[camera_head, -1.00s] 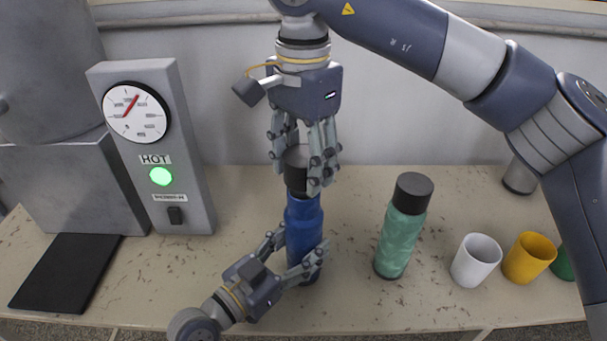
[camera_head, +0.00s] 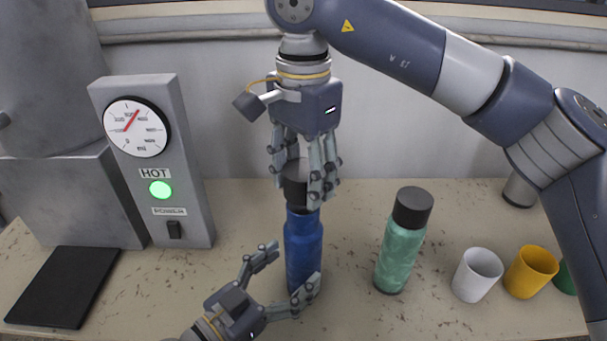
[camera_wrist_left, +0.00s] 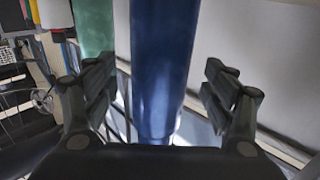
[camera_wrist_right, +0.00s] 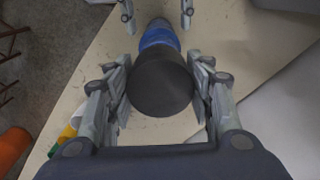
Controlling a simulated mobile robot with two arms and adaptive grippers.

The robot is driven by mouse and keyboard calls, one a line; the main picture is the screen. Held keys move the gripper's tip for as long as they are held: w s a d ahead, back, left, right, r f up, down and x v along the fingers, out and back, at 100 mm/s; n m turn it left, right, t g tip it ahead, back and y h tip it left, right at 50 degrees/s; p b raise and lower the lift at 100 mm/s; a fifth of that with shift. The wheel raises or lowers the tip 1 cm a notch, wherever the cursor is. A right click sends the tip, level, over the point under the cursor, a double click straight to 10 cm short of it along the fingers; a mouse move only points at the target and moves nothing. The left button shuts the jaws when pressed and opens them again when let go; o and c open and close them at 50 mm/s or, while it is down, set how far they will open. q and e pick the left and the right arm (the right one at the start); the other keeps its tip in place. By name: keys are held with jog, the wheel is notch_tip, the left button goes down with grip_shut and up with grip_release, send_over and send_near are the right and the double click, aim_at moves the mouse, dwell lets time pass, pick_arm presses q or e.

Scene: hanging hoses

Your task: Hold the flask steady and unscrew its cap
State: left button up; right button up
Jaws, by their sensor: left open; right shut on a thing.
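The blue flask (camera_head: 303,252) stands upright on the table. Its black cap (camera_head: 296,192) is between the fingers of my right gripper (camera_head: 300,188), which reaches down from above and is shut on it. In the right wrist view the cap (camera_wrist_right: 161,84) sits between the fingers, with the blue flask (camera_wrist_right: 160,38) behind it. I cannot tell whether cap and flask are apart. My left gripper (camera_head: 287,272) is open at the flask's lower left. In the left wrist view the flask (camera_wrist_left: 163,70) stands between the spread fingers, with gaps on both sides.
A green flask (camera_head: 400,250) with a black cap stands to the right. White (camera_head: 477,274) and yellow (camera_head: 531,271) cups stand farther right, with a green one partly hidden. A grey gauge panel (camera_head: 160,180) and black plate (camera_head: 62,288) are at left.

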pick_arm(q)
jog(key=v, duration=0.8)
jog(key=shift+s+a, duration=0.2)
jog(key=shift+a, duration=0.1)
